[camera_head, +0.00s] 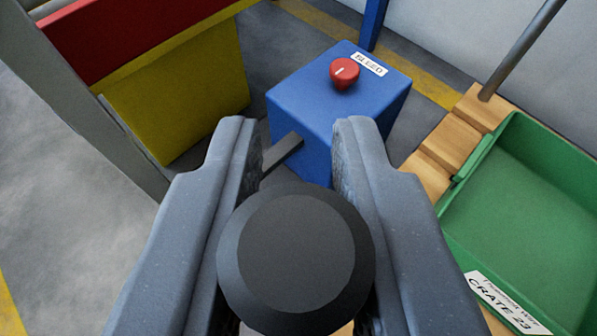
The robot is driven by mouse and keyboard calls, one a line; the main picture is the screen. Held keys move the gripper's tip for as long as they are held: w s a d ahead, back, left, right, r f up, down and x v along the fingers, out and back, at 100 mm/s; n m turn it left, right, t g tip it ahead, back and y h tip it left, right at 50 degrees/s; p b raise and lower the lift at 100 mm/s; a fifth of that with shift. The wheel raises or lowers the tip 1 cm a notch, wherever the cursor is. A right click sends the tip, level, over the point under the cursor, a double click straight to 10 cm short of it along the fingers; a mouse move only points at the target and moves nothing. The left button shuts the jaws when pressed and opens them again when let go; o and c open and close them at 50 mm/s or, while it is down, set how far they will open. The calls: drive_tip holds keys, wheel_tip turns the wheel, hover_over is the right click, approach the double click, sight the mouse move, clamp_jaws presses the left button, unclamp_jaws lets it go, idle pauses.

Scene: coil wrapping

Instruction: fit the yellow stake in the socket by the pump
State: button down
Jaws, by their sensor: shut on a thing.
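My gripper (296,150) is in the middle of the picture, its two grey fingers on either side of a black, round-ended thing (296,252). The thing is seen end-on, and its lower part is hidden behind its own end. No yellow shows on it, so I cannot tell whether it is the yellow stake. A blue box (330,105) with a red knob (344,72) and a white label on top stands beyond the fingertips; I cannot tell if it is the pump. A dark bar (283,152) shows between the fingers by the box. No socket can be made out.
A green crate (535,205) labelled CRATE 23 is at the right, beside wooden boards (452,142) and a grey pole (522,48). A yellow panel (180,90) below a red one (125,32) and a grey post (75,95) stand left. Grey floor is open at the left.

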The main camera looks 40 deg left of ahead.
drive_tip(key=shift+f+b, duration=0.85)
drive_tip(key=shift+f, duration=1.15)
drive_tip(key=c, duration=1.2)
unclamp_jaws()
drive_tip(key=shift+c, duration=0.2)
drive_tip(key=shift+s, duration=0.1)
drive_tip(key=p+v, duration=0.2)
drive_tip(key=v, duration=1.1)
drive_tip(key=shift+s+d+p, duration=0.2)
drive_tip(key=shift+d+p, duration=0.05)
drive_tip(key=shift+p, duration=0.1)
drive_tip(key=shift+r, duration=0.1)
